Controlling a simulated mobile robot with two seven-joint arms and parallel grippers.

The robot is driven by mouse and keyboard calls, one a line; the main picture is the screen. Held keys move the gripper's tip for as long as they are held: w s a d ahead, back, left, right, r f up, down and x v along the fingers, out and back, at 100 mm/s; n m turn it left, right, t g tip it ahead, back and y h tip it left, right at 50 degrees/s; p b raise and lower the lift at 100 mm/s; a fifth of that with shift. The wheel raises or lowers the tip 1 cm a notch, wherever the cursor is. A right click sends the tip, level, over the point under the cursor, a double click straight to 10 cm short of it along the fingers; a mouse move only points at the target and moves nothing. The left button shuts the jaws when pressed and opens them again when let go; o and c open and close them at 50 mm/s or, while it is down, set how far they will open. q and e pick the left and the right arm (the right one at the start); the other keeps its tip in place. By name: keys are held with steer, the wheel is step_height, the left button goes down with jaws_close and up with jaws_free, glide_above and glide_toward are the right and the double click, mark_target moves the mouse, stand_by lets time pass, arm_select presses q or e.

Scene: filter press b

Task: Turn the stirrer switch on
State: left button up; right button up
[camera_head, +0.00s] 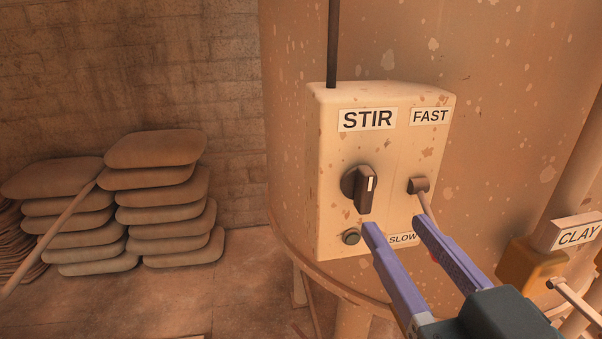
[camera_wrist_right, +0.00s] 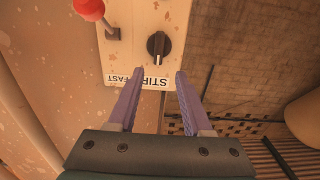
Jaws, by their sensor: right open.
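The stirrer control box (camera_head: 335,215) is cream with chipped paint and carries STIR, FAST and SLOW labels. Its black rotary switch (camera_head: 360,190) sits under the STIR label (camera_head: 367,119), with a white mark on the knob. The switch also shows in the right wrist view (camera_wrist_right: 158,46), between and beyond the fingertips. My right gripper (camera_head: 393,222) is open and empty, its two purple fingers just below and right of the switch in the head view, apart from it. It also shows in the right wrist view (camera_wrist_right: 156,75). My left gripper is not in view.
A lever (camera_head: 418,186) sits beside the switch, with a red ball (camera_wrist_right: 89,9) on its end. A CLAY sign (camera_head: 577,234) is at right. Stacked sacks (camera_head: 165,190) lie at left.

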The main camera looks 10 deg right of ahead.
mark_target(369, 186)
steer(key=w+p, duration=0.1)
steer(key=w, duration=0.7)
steer(key=shift+r+p, duration=0.15)
steer(key=shift+p, duration=0.25)
steer(key=shift+w, duration=0.45)
steer(key=shift+c, duration=1.4)
jaws_close()
